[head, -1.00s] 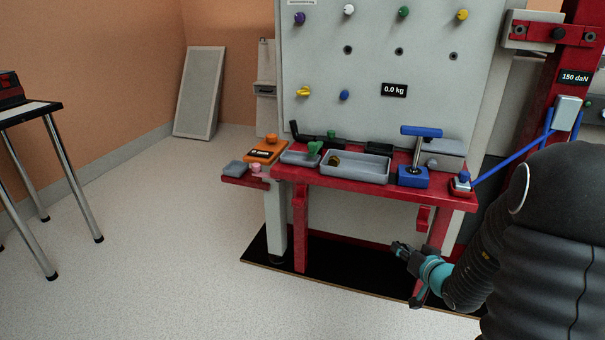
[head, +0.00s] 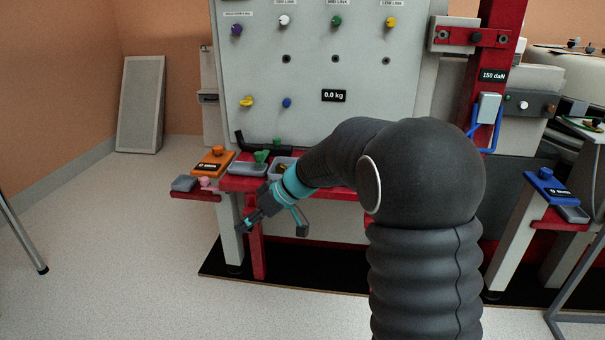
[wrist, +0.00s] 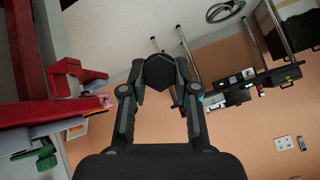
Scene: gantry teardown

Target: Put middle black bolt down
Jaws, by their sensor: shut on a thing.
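My gripper (head: 250,220) is in front of the left part of the red bench (head: 235,184), just below its top. In the wrist view my gripper (wrist: 160,85) is shut on a black bolt, whose dark hexagonal head (wrist: 160,71) shows between the fingertips. The bolt's shank is hidden in this view. In the head view the bolt is too small and dark to tell from the fingers. The grey bin (head: 277,173) on the bench is mostly hidden behind my arm.
A small grey tray (head: 240,169) with a green part (head: 261,156) and an orange device (head: 213,161) stand on the bench's left. A grey block (head: 184,183) lies on a red side shelf. The upright panel (head: 310,85) has several dark holes.

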